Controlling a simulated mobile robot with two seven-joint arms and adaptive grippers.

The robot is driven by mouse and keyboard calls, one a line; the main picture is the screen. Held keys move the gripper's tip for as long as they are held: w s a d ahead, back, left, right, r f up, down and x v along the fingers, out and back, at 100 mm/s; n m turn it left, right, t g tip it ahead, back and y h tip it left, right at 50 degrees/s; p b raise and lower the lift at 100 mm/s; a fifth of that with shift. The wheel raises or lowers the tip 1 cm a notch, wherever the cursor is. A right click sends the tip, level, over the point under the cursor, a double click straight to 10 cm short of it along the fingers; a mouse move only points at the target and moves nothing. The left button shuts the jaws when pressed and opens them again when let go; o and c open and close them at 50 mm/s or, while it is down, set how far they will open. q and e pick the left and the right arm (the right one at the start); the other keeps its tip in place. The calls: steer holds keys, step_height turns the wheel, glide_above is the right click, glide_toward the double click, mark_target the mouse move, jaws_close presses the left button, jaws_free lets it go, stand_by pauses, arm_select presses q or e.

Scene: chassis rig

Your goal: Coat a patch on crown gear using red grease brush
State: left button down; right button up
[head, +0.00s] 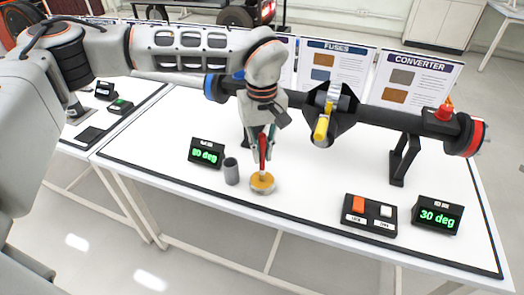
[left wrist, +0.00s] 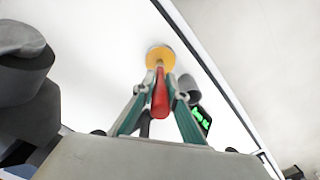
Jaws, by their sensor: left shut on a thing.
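My left gripper (head: 264,135) points down over the table and is shut on the red grease brush (head: 263,153). In the left wrist view, the red handle (left wrist: 160,97) stands between the two green-grey fingers (left wrist: 158,100). The brush's lower end is at a round yellow-orange dish (head: 262,183) on the table; I cannot tell whether it touches. A dark axle crosses above the table, with an open housing (head: 343,126) at its middle holding a yellow cylinder (head: 321,129) and a silver-grey gear-like part, probably the crown gear (head: 333,96). My right gripper is not in view.
A grey cup (head: 231,171) stands left of the dish, beside an "80 deg" display (head: 206,153). A switch box (head: 369,216) and a "30 deg" display (head: 437,215) sit at the front right. A black stand (head: 404,160) holds up the axle. Sign boards line the back.

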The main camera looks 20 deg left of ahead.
mark_target(262, 134)
arm_select(q)
steer(key=shift+s+f, duration=0.1)
steer(key=shift+f, duration=0.1)
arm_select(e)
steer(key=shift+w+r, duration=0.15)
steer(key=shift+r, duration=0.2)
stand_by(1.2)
arm_select(q)
steer(key=shift+r+p, duration=1.55)
steer(key=shift+r, duration=0.55)
steer(key=shift+r+p, duration=1.25)
steer(key=shift+r, duration=0.35)
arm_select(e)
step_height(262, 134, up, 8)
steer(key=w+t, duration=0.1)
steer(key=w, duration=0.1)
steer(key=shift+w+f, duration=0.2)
arm_select(q)
steer(key=shift+f, duration=0.1)
